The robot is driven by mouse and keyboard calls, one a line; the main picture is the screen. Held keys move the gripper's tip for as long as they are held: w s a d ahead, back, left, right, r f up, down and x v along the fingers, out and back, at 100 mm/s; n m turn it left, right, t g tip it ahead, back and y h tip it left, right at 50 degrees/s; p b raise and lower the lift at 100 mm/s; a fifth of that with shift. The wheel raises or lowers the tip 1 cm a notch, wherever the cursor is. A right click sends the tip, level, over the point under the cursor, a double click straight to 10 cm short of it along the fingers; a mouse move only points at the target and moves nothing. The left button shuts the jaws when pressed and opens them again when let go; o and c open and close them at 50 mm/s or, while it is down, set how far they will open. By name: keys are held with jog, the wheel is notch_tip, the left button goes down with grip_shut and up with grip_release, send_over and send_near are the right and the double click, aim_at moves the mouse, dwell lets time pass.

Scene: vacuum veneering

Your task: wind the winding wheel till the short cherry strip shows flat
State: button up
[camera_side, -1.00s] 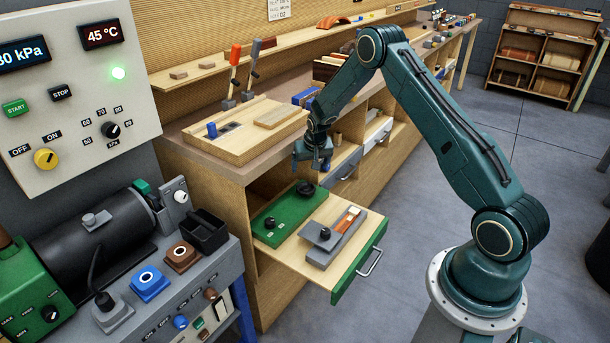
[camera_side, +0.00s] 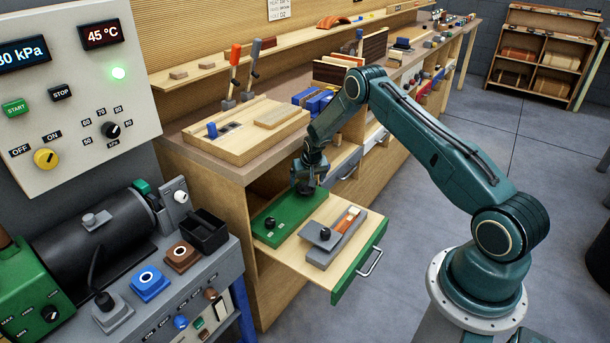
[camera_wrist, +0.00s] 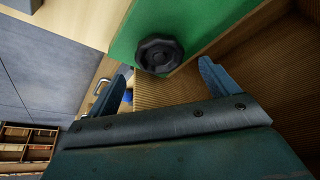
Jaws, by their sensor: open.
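The winding wheel appears to be the black lobed knob (camera_wrist: 160,54) on the green board (camera_side: 291,214) in the pulled-out drawer. In the wrist view it lies ahead of and between my two fingers, with a gap to each. My gripper (camera_side: 304,186) is open, pointing down above the wheel's end of the board, and mostly hides the wheel in the side view. My gripper's blue fingers (camera_wrist: 163,70) show apart and empty in the wrist view. An orange-red strip (camera_side: 347,220) with a white end shows on a grey block; I cannot tell whether it is the short cherry strip.
The grey block (camera_side: 324,256) carries a black knob and sits right of the green board. The drawer's green front (camera_side: 350,277) has a metal handle. A wooden box (camera_side: 240,135) stands on the bench above.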

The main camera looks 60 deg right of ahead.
aim_at(306, 187)
jog(key=shift+x, duration=2.2)
jog(key=c, duration=1)
